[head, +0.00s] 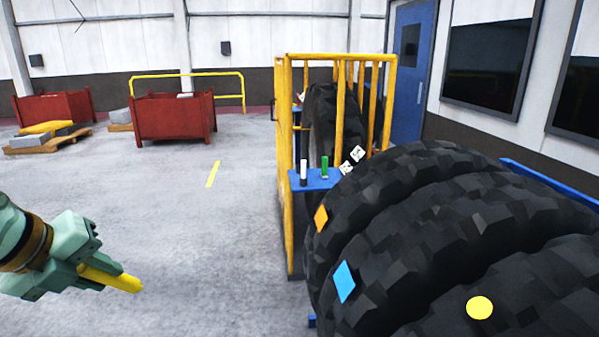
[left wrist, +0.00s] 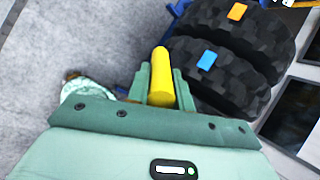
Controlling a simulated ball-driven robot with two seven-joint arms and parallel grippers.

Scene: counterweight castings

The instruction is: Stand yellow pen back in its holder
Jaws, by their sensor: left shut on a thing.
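The yellow pen (head: 118,280) is in my left gripper (head: 95,270), at the lower left of the head view, held over open floor. The pen sticks out of the jaws and tilts down to the right. In the left wrist view the yellow pen (left wrist: 161,75) lies between the two shut fingers (left wrist: 161,92). The holder looks to be the small blue shelf (head: 318,183) by the yellow cage, well right of my gripper. A white-and-black pen (head: 303,172) and a green pen (head: 324,168) stand upright on it. My right gripper is not in view.
Large black tyres (head: 400,230) fill the right, bearing an orange square (head: 321,218), a blue one (head: 344,281) and a yellow disc (head: 480,307). A yellow cage (head: 288,230) stands behind the shelf. Floor between my gripper and the cage is clear. Red bins (head: 172,118) stand far back.

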